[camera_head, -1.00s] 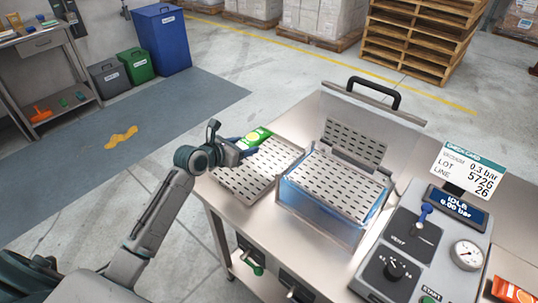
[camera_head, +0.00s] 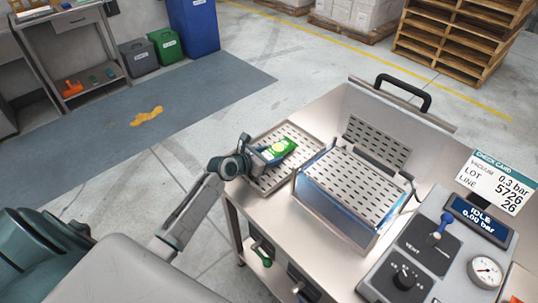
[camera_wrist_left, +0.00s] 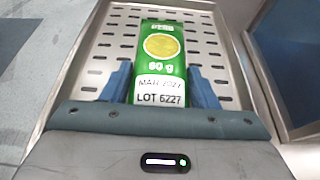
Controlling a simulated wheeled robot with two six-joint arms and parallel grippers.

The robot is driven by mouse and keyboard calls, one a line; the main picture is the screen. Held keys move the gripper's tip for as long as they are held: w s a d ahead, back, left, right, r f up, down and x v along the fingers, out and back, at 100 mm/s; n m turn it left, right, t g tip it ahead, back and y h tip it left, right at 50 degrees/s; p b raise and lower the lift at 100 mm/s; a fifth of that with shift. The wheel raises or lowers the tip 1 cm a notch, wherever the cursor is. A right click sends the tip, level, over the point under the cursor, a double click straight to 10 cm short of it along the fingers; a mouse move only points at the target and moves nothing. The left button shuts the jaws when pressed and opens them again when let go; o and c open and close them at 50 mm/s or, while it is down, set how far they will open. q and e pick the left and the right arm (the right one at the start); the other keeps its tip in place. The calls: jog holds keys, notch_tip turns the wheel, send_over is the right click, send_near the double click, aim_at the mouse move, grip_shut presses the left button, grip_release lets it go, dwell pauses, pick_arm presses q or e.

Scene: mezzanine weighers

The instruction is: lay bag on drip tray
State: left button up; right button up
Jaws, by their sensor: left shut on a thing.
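The green bag (camera_head: 283,150) with a yellow disc is over the perforated drip tray (camera_head: 262,183) on the left of the steel bench. I cannot tell whether the bag touches the tray. My right gripper is not in view.
The control panel (camera_head: 425,255) with gauge and screen is further right.

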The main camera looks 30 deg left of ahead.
pick_arm(q)
jog(key=o, duration=1)
jog(key=shift+s+a+r, duration=0.1)
jog(key=shift+s, duration=0.05)
jog(key=v, duration=1.1)
jog(key=shift+s+r, duration=0.2)
jog(key=shift+s, duration=0.1)
jog(key=shift+a, duration=0.1)
